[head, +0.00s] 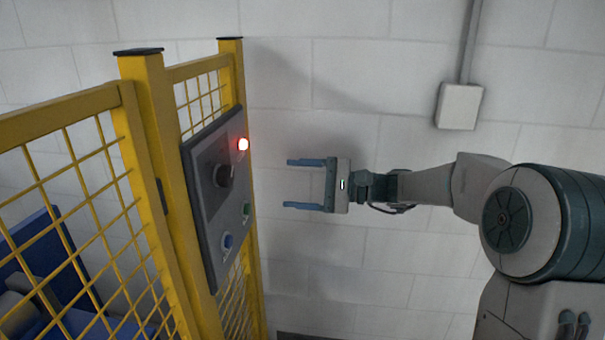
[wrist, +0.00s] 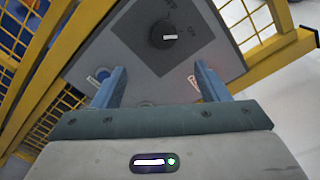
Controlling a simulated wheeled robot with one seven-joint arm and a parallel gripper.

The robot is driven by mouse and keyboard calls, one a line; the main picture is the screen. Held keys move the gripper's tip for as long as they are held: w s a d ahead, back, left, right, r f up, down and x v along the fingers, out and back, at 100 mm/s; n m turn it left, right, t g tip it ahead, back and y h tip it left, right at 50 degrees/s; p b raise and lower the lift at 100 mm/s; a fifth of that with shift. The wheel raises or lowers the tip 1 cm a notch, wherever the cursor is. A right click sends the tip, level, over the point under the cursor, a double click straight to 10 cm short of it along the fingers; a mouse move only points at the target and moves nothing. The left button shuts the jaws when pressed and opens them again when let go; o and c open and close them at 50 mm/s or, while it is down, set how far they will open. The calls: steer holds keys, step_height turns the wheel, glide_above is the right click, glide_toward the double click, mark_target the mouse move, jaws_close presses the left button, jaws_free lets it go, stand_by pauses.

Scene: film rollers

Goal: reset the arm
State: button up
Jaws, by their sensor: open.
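My gripper (head: 297,184) is open and empty, with its two blue fingers apart. In the head view it is in the air to the right of a grey control panel (head: 199,238) and points left toward it, apart from it. The panel is on a yellow fence and carries a black rotary knob (head: 223,176), a lit red lamp (head: 243,144), a blue button (head: 228,241) and a green button (head: 246,208). In the wrist view my gripper (wrist: 153,88) has the knob (wrist: 163,35) ahead of it and the blue button (wrist: 102,75) near its left finger. The right finger hides part of the panel.
The yellow mesh fence (head: 160,200) fills the left side of the head view, with a blue thing (head: 37,244) behind it. A white block wall (head: 340,80) is at the back, with a grey junction box (head: 459,106) and conduit. The space around my gripper looks free.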

steer(key=s+d+f+n+g+h+p, duration=0.1)
steer(key=s+d+f+n+h, duration=0.1)
steer(key=s+f+h, duration=0.35)
steer(key=s+d+f+n+h+p, duration=0.1)
steer(key=s+d+f+h, duration=0.15)
steer(key=s, duration=0.55)
steer(key=s+d+f+n+t+h+p, duration=0.1)
steer(key=s+d+n+h, duration=0.1)
steer(key=s+d+h, duration=0.3)
steer(key=s+d+f+n+t+h, duration=0.1)
steer(key=s+d+f+n+h, duration=0.1)
steer(key=s+d+h, duration=0.2)
steer(key=s+d, duration=0.3)
steer(key=d, duration=0.4)
steer(key=shift+n+t+h+p, duration=0.3)
steer(key=shift+n+h+p, duration=0.1)
steer(key=shift+f, duration=0.1)
